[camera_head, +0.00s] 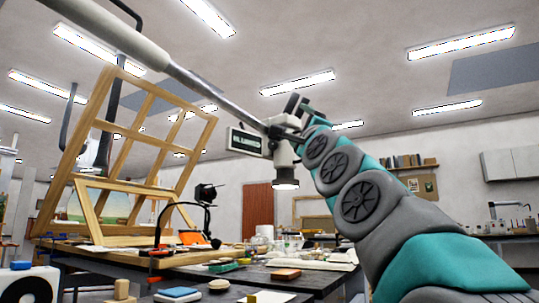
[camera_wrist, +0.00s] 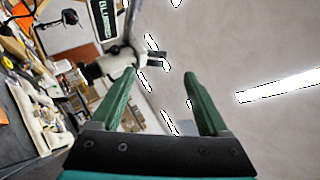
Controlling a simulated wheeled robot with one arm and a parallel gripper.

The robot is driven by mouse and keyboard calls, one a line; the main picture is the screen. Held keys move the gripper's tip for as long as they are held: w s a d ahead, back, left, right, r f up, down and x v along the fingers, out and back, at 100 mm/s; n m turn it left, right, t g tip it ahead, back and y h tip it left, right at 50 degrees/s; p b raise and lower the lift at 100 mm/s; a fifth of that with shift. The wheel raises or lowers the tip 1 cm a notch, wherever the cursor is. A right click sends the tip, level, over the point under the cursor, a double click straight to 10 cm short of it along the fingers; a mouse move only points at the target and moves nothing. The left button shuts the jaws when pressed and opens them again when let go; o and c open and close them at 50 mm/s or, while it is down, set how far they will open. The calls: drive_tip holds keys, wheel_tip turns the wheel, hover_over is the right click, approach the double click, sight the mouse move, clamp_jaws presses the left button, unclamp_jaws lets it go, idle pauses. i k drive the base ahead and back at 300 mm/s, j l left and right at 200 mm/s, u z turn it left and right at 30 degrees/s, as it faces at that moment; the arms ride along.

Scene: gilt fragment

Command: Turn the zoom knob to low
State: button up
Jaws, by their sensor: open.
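A white microscope head (camera_head: 284,158) hangs from a long boom, with a lit ring at its lower end. In the wrist view the microscope head (camera_wrist: 108,62) lies just beyond my left fingertip. My gripper (camera_wrist: 161,72) is open, with two green fingers apart and nothing between them. In the head view my arm reaches up from the lower right, and its end overlaps the microscope's upper right side. I cannot make out the zoom knob or its setting for certain. I cannot tell whether a finger touches the microscope.
The grey boom (camera_head: 205,82) runs to the upper left. A dark sign (camera_head: 245,141) with white lettering sits left of the microscope. A wooden easel frame (camera_head: 130,150) stands on the left. Below is a workbench (camera_head: 245,277) crowded with jars and tools. Right of the fingers looks clear.

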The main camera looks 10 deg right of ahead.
sight(272, 145)
drive_tip(key=i+j, duration=0.1)
drive_tip(key=i, duration=1.15)
